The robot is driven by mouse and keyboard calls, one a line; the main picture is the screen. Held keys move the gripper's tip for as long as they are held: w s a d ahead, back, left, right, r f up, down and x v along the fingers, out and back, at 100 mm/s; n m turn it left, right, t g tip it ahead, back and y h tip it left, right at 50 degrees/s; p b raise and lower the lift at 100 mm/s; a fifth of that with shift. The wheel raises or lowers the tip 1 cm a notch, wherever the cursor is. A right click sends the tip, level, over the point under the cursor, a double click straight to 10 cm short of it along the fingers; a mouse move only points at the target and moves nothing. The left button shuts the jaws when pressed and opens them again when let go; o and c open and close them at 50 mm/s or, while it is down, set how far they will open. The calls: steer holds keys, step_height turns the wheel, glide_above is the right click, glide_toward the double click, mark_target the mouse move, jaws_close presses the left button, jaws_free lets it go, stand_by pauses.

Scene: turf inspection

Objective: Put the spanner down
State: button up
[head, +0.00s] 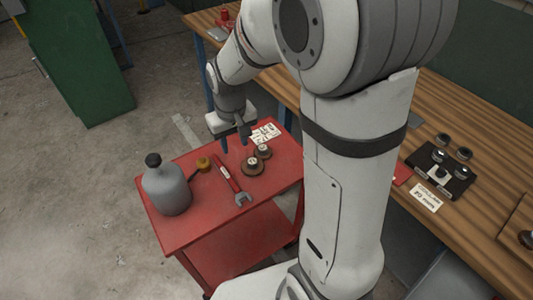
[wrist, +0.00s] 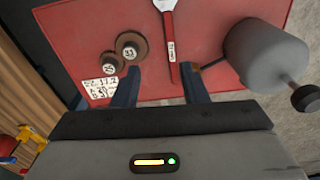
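The spanner (head: 228,174), with a red handle, a white label and a grey open jaw, lies on the red trolley top (head: 190,232). In the wrist view, the spanner (wrist: 171,42) runs down from the top edge, its handle end between my fingers in the picture. My gripper (head: 234,147) is above the back part of the trolley, near the handle end. Its two blue fingers (wrist: 161,70) are wide apart, with visible gaps on both sides of the handle. It holds nothing. How high the fingertips are above the trolley is hard to tell.
A grey bottle (head: 167,190) with a black cap stands left of the spanner. A wooden bench (head: 450,110) runs behind.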

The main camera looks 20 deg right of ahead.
steer(key=s+d+r+m+t, duration=0.1)
steer(key=s+d+r, duration=0.2)
steer(key=s, duration=0.5)
steer(key=s+d+r+m+t, duration=0.1)
steer(key=s+d+r, duration=0.2)
steer(key=s+r, duration=0.3)
steer(key=shift+s+d, duration=0.25)
steer(key=shift+s, duration=0.65)
